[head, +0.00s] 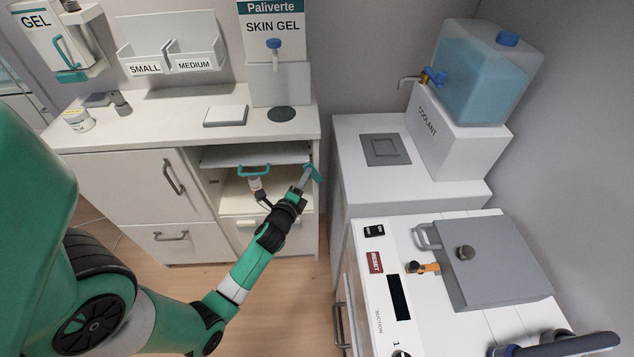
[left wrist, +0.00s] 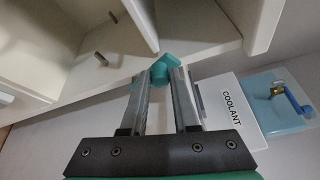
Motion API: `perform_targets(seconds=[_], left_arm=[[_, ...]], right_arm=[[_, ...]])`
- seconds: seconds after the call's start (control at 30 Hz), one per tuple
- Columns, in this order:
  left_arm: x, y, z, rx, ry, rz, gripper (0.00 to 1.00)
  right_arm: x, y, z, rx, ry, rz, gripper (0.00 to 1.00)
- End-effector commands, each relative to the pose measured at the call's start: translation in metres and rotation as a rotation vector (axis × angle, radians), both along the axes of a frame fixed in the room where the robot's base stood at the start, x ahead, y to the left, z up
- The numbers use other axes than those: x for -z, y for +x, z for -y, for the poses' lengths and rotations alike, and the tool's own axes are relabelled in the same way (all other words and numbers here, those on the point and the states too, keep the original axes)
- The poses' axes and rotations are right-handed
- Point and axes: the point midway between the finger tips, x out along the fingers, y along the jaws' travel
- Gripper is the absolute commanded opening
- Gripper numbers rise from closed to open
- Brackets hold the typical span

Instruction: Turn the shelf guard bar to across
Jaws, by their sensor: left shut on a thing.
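The shelf guard bar (head: 315,173) is a short teal piece at the right side of the open cabinet bay, by the front of the shelf (head: 262,153). My left gripper (head: 306,171) is shut on it. In the left wrist view the teal bar (left wrist: 161,68) sits between the fingertips (left wrist: 160,78), and its lower part is hidden by the fingers. Which way the bar points is hard to tell.
The bay's right wall stands close beside the bar. A white coolant stand (head: 455,135) with a blue tank (head: 483,75) and a grey-lidded unit (head: 490,262) are to the right.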

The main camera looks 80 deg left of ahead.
Motion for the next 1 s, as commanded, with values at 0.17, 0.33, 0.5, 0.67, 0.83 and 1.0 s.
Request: perform_targets(seconds=[0.17, 0.33, 0.5, 0.67, 0.83, 1.0], left_arm=[[0.010, -0.006, -0.001, 0.001, -0.020, 0.111, 0.00], [0.012, -0.010, -0.002, -0.001, -0.036, 0.184, 0.00], [0.012, -0.011, -0.002, 0.001, -0.044, 0.222, 0.00], [0.011, -0.012, -0.002, 0.000, -0.047, 0.233, 0.00], [0.011, -0.012, -0.002, 0.000, -0.047, 0.233, 0.00], [0.011, -0.012, -0.002, 0.000, -0.047, 0.231, 0.39]], right_arm=[[0.025, 0.000, 0.000, 0.000, 0.000, 0.000, 0.50], [0.036, 0.000, 0.000, 0.000, 0.000, 0.000, 0.50], [0.040, 0.000, 0.000, 0.000, 0.000, 0.000, 0.50], [0.041, 0.000, 0.000, 0.000, 0.000, 0.000, 0.50], [0.041, 0.000, 0.000, 0.000, 0.000, 0.000, 0.50], [0.041, 0.000, 0.000, 0.000, 0.000, 0.000, 0.50]])
